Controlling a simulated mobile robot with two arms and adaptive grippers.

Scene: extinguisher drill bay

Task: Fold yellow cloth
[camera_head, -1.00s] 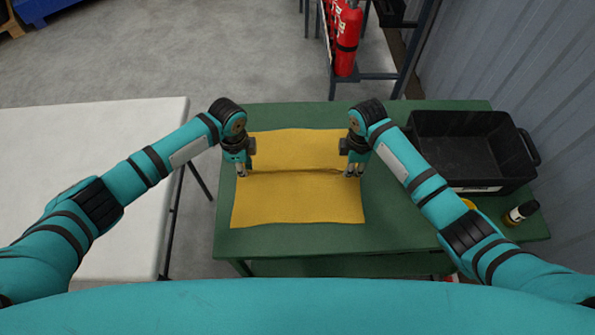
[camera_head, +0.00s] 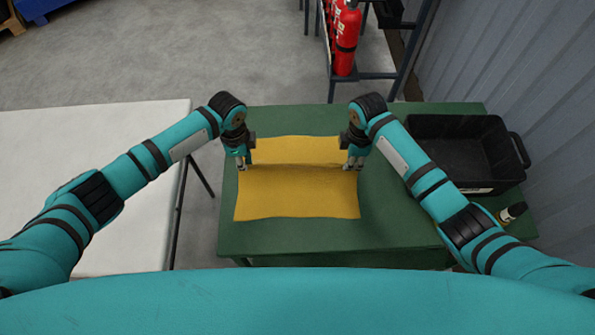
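The yellow cloth (camera_head: 298,198) lies on the green table (camera_head: 290,240), spread wide. A raised crease runs across it from left to right, with a darker, shaded band on its far side. My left gripper (camera_head: 241,166) points down at the left end of this crease, its fingertips close together on the cloth's edge. My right gripper (camera_head: 353,165) points down at the right end of the crease in the same way. Both appear pinched on the cloth, though the fingertips are small in this view. The far part of the cloth lies behind the crease.
A black crate (camera_head: 459,128) stands on the table's right side, with a small dark bottle (camera_head: 512,212) in front of it. A white table (camera_head: 90,130) is at the left. A red extinguisher (camera_head: 345,40) stands on a rack beyond the table. A corrugated wall closes the right side.

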